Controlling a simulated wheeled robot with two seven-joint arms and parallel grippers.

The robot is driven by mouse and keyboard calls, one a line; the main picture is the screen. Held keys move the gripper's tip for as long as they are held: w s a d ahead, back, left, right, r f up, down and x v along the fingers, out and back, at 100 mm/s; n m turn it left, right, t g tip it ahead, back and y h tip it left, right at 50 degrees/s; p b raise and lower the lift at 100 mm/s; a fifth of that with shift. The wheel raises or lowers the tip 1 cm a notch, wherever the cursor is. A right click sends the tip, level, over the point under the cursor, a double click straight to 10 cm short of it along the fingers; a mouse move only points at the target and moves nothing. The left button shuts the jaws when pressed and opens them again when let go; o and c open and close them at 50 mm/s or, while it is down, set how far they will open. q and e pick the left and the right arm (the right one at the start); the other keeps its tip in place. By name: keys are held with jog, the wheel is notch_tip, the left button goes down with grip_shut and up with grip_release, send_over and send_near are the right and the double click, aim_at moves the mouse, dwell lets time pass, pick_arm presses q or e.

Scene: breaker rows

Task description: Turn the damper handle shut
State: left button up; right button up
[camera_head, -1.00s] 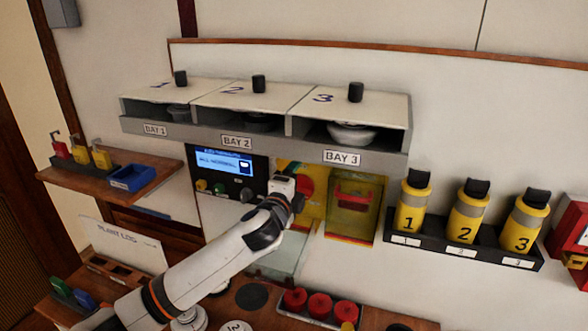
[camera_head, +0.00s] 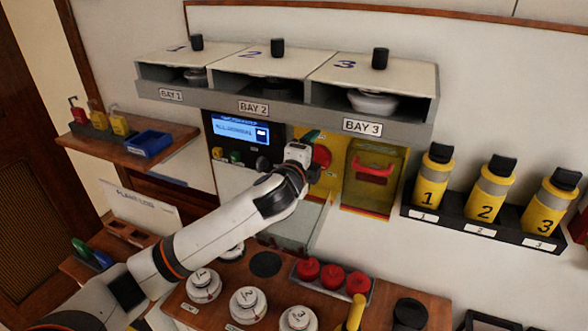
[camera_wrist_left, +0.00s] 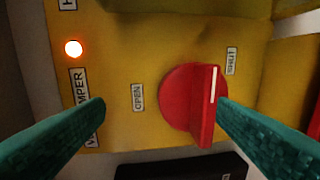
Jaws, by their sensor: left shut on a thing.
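The red damper handle (camera_wrist_left: 208,105) is a round knob with a raised ridge and a white line, on a yellow panel (camera_wrist_left: 165,35). In the left wrist view its ridge stands upright, nearer the SHUT label (camera_wrist_left: 232,60) than the OPEN label (camera_wrist_left: 138,97). My left gripper (camera_wrist_left: 160,104) is shut on the handle. The right-hand teal finger lies against the ridge; contact of the other finger is not clear. In the head view my left gripper (camera_head: 312,150) partly hides the handle (camera_head: 322,155). My right gripper is not in view.
A lit orange lamp (camera_wrist_left: 73,48) is on the panel. A red-handled cover (camera_head: 374,170) is right of the handle, and a screen (camera_head: 240,130) left. The bay shelf (camera_head: 215,101) overhangs above. Numbered yellow bottles (camera_head: 490,195) stand at right. Bench items are below.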

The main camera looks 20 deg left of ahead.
pick_arm(q)
jog(key=shift+t, duration=0.3)
jog(key=s, duration=0.1)
jog(key=s+r, duration=0.1)
jog(key=s, duration=0.1)
jog(key=s+r, duration=0.1)
jog(key=shift+s+d+r, duration=0.15)
jog(key=shift+s+r, duration=0.1)
jog(key=shift+s, duration=0.1)
jog(key=c, duration=0.6)
jog(key=s, duration=0.2)
jog(key=s+p, duration=0.1)
jog(key=s, duration=0.2)
jog(key=s+f, duration=0.1)
jog(key=s, duration=0.2)
jog(key=shift+s+a+p, duration=0.25)
jog(key=shift+p, duration=0.1)
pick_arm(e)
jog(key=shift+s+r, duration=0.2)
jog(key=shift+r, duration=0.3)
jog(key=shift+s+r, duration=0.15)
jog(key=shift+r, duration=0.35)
